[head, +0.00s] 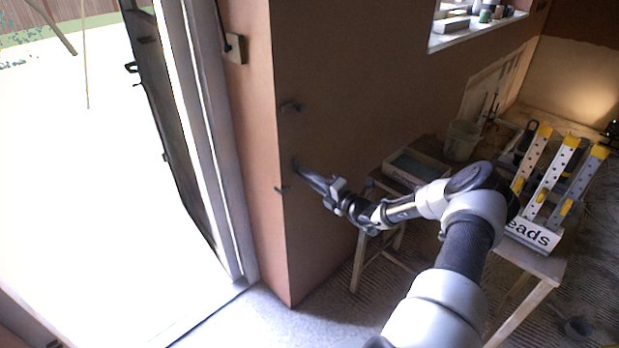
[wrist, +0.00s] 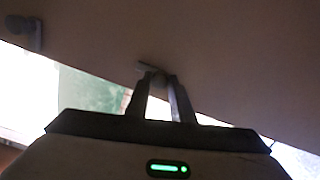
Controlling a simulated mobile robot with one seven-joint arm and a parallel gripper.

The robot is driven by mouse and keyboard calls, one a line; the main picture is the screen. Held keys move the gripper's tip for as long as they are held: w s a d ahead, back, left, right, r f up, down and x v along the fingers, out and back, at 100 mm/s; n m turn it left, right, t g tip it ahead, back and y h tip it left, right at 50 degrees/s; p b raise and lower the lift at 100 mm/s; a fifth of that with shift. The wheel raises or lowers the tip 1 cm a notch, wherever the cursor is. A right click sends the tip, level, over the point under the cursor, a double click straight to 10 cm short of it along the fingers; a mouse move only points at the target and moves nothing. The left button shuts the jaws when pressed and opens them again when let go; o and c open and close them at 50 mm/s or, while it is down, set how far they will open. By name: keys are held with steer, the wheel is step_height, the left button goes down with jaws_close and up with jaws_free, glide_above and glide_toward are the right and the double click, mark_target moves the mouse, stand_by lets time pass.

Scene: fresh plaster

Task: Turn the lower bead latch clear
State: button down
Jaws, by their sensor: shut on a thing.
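The lower bead latch (head: 282,189) is a small dark piece at the wall corner in the head view, partly hidden by my gripper. My gripper (head: 302,171) reaches it from the right. In the wrist view my gripper (wrist: 159,84) is shut on the latch, whose pale bar and round knob (wrist: 155,70) show at the fingertips. The bar lies tilted close to the wall edge. Another latch (wrist: 22,32) shows at the upper left of the wrist view.
The plastered wall (head: 350,90) meets the doorway side at a vertical corner. The open door (head: 170,110) stands left. A tray on a stand (head: 415,168), a bucket (head: 462,140) and a box of beads (head: 533,235) are on the right.

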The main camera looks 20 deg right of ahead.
stand_by(0.4)
steer(key=c, duration=1.5)
jaws_free()
steer(key=shift+c, duration=0.2)
steer(key=v, duration=1.7)
steer(key=shift+s+p, duration=0.25)
steer(key=shift+p, duration=0.15)
